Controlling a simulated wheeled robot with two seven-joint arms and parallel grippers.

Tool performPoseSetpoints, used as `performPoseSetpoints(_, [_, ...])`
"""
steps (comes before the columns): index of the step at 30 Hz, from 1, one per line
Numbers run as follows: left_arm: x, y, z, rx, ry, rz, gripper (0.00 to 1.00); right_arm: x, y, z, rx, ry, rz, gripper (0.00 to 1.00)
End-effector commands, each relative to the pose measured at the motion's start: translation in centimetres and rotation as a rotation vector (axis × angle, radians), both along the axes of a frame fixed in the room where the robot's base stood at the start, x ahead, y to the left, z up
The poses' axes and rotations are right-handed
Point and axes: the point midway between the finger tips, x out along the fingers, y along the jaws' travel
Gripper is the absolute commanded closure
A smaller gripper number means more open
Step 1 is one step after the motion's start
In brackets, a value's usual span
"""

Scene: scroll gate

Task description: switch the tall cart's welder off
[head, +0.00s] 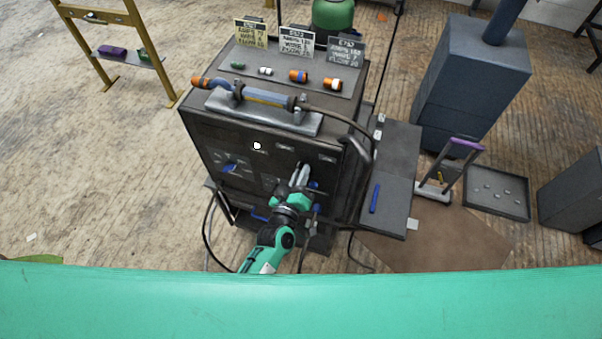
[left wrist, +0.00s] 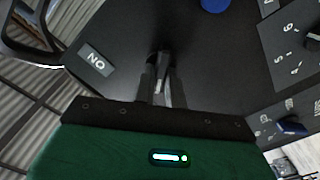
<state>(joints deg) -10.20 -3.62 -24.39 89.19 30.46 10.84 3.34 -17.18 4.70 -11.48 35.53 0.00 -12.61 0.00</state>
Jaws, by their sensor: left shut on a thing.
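The tall cart's welder (head: 215,135) is a dark box with a front panel facing me, standing in the middle of the head view. My left gripper (head: 301,173) is at the right part of this panel. In the left wrist view its fingers (left wrist: 160,75) are closed together on a small greyish switch lever (left wrist: 163,90), mostly hidden between them. An ON label (left wrist: 95,61) shows upside down beside the fingers. No OFF label is readable. My right gripper is not in view.
A blue knob (head: 231,168) sits at the panel's left. A torch (head: 262,97) lies in a holder on top, behind it several small colored parts and three sign cards (head: 297,41). A side shelf (head: 398,165) with a blue stick juts out right. Cables hang around the cart.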

Motion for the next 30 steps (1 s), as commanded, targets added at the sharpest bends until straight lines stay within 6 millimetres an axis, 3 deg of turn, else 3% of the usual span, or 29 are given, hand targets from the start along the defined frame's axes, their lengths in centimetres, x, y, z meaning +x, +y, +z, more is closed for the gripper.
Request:
performPoseSetpoints(1, [0.0, 0.0, 0.1, -0.002, -0.001, 0.001, 0.86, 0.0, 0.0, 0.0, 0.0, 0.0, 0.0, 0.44])
performPoseSetpoints(4, [0.0, 0.0, 0.1, -0.002, -0.001, 0.001, 0.66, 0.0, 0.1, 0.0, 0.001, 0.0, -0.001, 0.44])
performPoseSetpoints(16, [-0.6, 0.2, -0.1, -0.001, 0.001, 0.001, 0.66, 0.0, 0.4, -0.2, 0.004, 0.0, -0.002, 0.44])
performPoseSetpoints(20, [-2.1, 0.7, -0.3, -0.001, 0.003, 0.001, 0.66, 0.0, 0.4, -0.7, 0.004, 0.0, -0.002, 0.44])
performPoseSetpoints(30, [-8.4, 2.7, -0.3, 0.0, 0.002, 0.001, 0.66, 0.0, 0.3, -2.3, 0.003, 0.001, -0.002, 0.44])
